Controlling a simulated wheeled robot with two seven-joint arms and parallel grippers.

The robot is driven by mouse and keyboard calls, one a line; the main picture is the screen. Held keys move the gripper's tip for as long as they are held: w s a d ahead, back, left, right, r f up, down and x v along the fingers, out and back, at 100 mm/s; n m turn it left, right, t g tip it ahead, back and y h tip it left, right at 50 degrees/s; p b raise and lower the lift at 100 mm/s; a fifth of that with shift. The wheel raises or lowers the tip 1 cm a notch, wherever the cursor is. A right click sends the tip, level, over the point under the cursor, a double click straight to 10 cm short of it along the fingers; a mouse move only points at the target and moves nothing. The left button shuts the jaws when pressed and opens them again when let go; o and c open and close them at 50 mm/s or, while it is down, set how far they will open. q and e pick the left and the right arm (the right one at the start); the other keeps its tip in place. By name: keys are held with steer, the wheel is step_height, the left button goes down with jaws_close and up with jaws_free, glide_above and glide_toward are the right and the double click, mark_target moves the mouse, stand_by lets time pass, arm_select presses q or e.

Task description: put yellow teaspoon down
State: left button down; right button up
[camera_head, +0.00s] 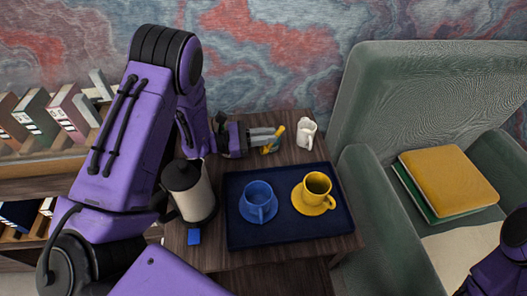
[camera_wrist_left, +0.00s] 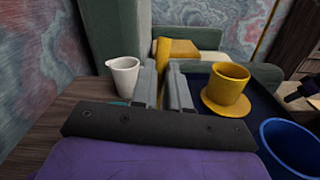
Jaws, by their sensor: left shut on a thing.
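My left gripper (camera_head: 272,136) is shut on the yellow teaspoon (camera_head: 280,131), above the back part of the wooden table, behind the tray. In the left wrist view the yellow teaspoon (camera_wrist_left: 161,58) stands up between the two grey fingers (camera_wrist_left: 163,85). Its lower part is mostly hidden by the fingers. A small teal and yellow thing (camera_head: 269,149) shows just below the fingers; I cannot tell what it is. My right gripper is out of view; only part of my right arm shows at the lower right.
A white cup (camera_head: 306,133) stands right of the gripper. A navy tray (camera_head: 235,177) holds a blue cup (camera_head: 258,197) and a yellow cup (camera_head: 317,186) on saucers. A pot (camera_head: 196,197) and a blue block (camera_head: 194,237) are at the left. A green armchair (camera_head: 432,95) borders the right.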

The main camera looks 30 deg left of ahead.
mark_target(268, 146)
arm_select(q)
steer(key=shift+f+b, duration=0.35)
steer(key=shift+f, duration=1.7)
steer(key=shift+d+f, duration=0.1)
steer(key=c, duration=1.1)
jaws_free()
steer(key=shift+f, duration=0.1)
